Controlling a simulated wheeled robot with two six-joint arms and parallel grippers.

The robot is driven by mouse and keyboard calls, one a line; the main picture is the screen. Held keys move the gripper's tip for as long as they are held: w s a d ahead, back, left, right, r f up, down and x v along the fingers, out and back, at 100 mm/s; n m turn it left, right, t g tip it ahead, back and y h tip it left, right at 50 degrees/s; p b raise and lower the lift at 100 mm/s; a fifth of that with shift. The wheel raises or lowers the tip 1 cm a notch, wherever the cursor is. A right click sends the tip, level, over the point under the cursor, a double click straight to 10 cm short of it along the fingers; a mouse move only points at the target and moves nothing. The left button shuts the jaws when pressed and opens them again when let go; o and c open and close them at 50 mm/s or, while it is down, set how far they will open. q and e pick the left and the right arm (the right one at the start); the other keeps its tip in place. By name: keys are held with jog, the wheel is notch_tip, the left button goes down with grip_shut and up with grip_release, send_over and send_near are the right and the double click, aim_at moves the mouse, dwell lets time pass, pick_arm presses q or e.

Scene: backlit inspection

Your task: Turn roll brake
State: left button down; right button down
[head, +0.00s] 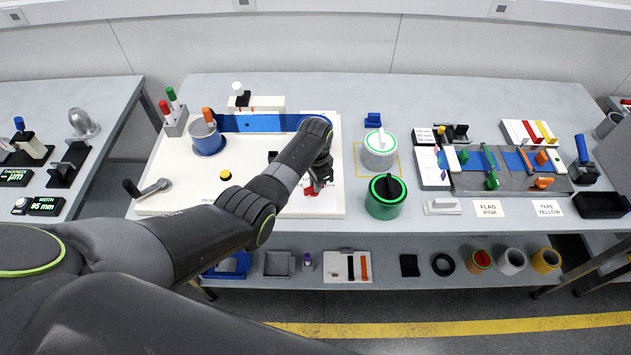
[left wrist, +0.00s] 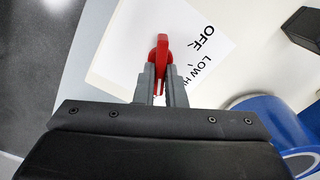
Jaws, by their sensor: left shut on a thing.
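The roll brake is a red knob or lever (left wrist: 162,52) on a white panel (left wrist: 120,58) marked OFF and LOW, with a third label partly hidden. My left gripper (left wrist: 162,74) is shut on the red lever, with one grey finger on each side of it. In the head view my left gripper (head: 320,180) is at the right part of the white panel (head: 175,202), with only bits of red showing around it. My forearm hides part of the panel. My right gripper is not in view.
A green-rimmed tin (head: 386,207) and a white tin (head: 379,158) stand to the right.

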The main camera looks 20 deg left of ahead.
pick_arm(q)
jog(key=c, duration=1.5)
grip_release()
jog(key=shift+r, duration=0.15)
notch_tip(320, 180, up, 17)
jog(key=shift+r+b, duration=0.15)
jog(key=shift+b, duration=0.2)
